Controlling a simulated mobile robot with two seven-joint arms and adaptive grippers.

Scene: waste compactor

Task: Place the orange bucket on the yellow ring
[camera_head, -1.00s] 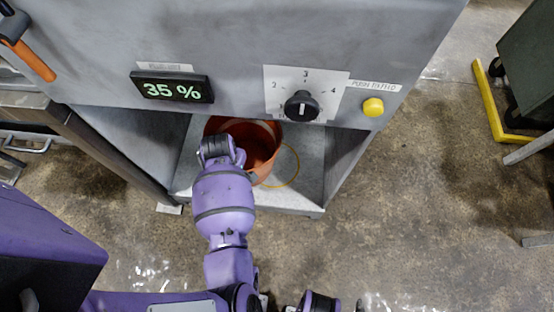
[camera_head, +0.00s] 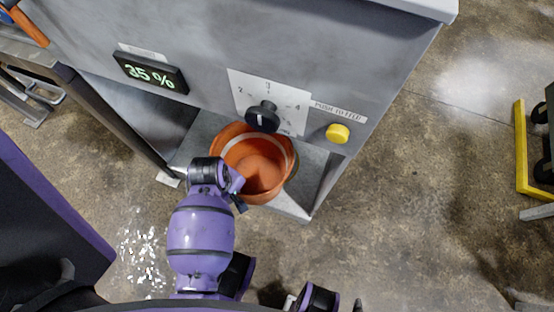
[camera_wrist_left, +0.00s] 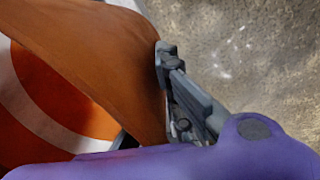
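The orange bucket (camera_head: 262,166) is upright in the compactor's lower opening, with a pale band inside. Its wall (camera_wrist_left: 100,50) fills much of the left wrist view. The yellow ring (camera_head: 294,166) lies on the opening's floor and shows only as a thin arc at the bucket's right side; the bucket hides the rest. My left gripper (camera_head: 240,196) is at the bucket's front wall. In the left wrist view one finger (camera_wrist_left: 175,75) lies along the outer wall, and the wall appears pinched. I cannot tell whether the bucket touches the floor. My right gripper is not in view.
The compactor's front panel above the opening has a 35 % display (camera_head: 151,72), a black dial (camera_head: 263,117) and a yellow button (camera_head: 338,133). A yellow-edged cart (camera_head: 522,150) stands far right. The concrete floor between is clear.

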